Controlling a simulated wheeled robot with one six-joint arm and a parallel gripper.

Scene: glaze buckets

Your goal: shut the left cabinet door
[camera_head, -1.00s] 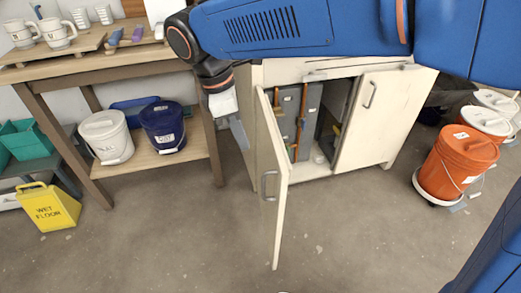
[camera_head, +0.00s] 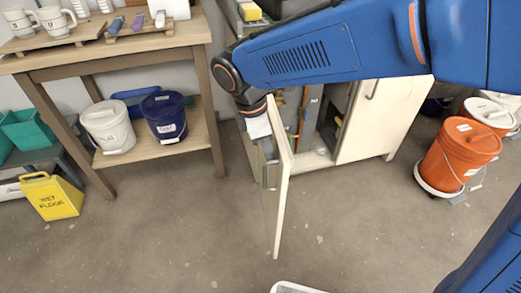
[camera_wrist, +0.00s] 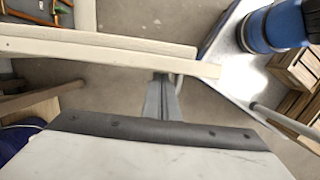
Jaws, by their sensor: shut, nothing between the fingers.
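The left cabinet door (camera_head: 278,195) is cream and stands wide open, its edge toward the head camera. Its metal handle (camera_head: 268,178) is on the left-hand, outer face. My gripper (camera_head: 267,151) is shut and empty, just left of the door at its upper part, above the handle. In the wrist view the door (camera_wrist: 110,45) crosses the top as a pale bar, and my shut fingertips (camera_wrist: 163,80) lie close to its outer face, by the handle. I cannot tell whether they touch it.
The cabinet's right door (camera_head: 375,120) is cream, with grey and wooden items inside the cabinet. A wooden table (camera_head: 125,50) with buckets on its shelf stands left. A yellow wet-floor sign (camera_head: 50,197) and an orange bucket (camera_head: 458,155) stand farther out.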

